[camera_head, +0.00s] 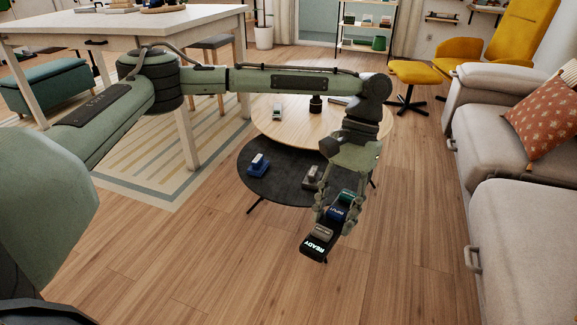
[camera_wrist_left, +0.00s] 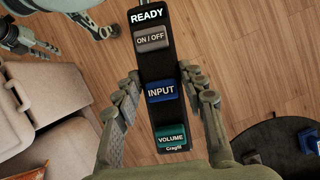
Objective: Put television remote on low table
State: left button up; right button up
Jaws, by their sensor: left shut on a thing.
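The television remote (camera_head: 316,245) is a long black bar marked READY, with grey, blue and teal buttons. My left gripper (camera_head: 335,217) is shut on it and holds it in the air, in front of the tables in the head view. In the left wrist view the remote (camera_wrist_left: 153,72) lies lengthwise between the fingers (camera_wrist_left: 160,85). A low round black table (camera_head: 270,187) stands behind and left of the remote; its edge (camera_wrist_left: 264,132) shows at the lower right of the wrist view. A slightly higher round wooden table (camera_head: 290,135) adjoins it.
A blue object (camera_head: 257,164) and a grey one (camera_head: 312,177) stand on the black table, with bare top between them. A grey sofa (camera_head: 520,235) is on the right. A white table (camera_head: 130,24) is at left. Wood floor (camera_head: 400,260) is clear in front.

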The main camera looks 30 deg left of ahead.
aim_at(293, 175)
jog(key=i+j, duration=0.15)
jog(key=j, duration=0.3)
jog(key=i+j, duration=0.1)
jog(key=j, duration=0.3)
jog(key=i+j, duration=0.15)
jog(key=j, duration=0.3)
